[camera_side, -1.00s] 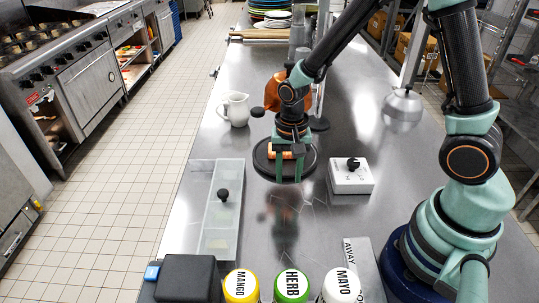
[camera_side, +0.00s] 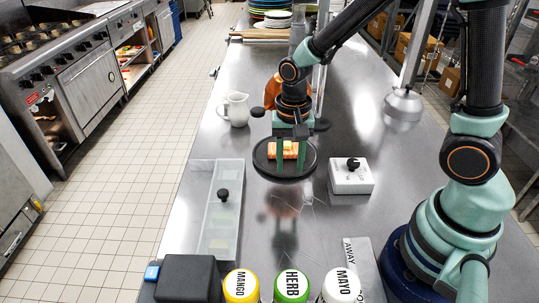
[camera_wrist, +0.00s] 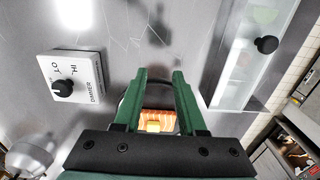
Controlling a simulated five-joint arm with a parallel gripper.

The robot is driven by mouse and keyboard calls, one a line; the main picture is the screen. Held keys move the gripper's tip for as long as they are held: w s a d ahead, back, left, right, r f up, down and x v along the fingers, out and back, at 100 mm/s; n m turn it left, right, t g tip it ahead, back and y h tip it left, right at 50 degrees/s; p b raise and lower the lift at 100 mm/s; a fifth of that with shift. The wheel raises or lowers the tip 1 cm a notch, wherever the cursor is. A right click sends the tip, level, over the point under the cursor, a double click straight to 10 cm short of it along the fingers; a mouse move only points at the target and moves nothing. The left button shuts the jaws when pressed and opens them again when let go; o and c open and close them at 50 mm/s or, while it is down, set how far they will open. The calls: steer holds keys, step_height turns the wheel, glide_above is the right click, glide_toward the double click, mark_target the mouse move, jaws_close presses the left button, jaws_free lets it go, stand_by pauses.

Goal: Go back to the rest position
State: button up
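My gripper (camera_side: 291,166) is above the dark round plate (camera_side: 268,176) in the side view, fingers pointing down. In the wrist view the two green fingers of my gripper (camera_wrist: 159,78) stand apart with nothing held between their tips. An orange piece of food with pale stripes (camera_side: 277,150) lies on the plate, with a small yellow piece on top of it. The food also shows beyond the fingers in the wrist view (camera_wrist: 160,117). The fingers partly cover the food and plate in the side view.
A white pitcher (camera_side: 236,109) stands left of the plate. A white dimmer box (camera_side: 351,180) stands to its right. A clear-lidded container (camera_side: 220,215) lies front left. Labelled bottles, including the green-capped HERB one (camera_side: 291,286), line the front.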

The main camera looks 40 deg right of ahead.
steer(key=s+d+r+n+t, duration=0.2)
steer(key=r+n, duration=0.2)
steer(key=r, duration=0.4)
steer(key=s+d+r+n+t, duration=0.2)
steer(key=r+n, duration=0.3)
steer(key=r, duration=0.3)
steer(key=shift+s+d+r+t, duration=0.15)
steer(key=shift+s+t, duration=0.2)
steer(key=shift+t, duration=0.45)
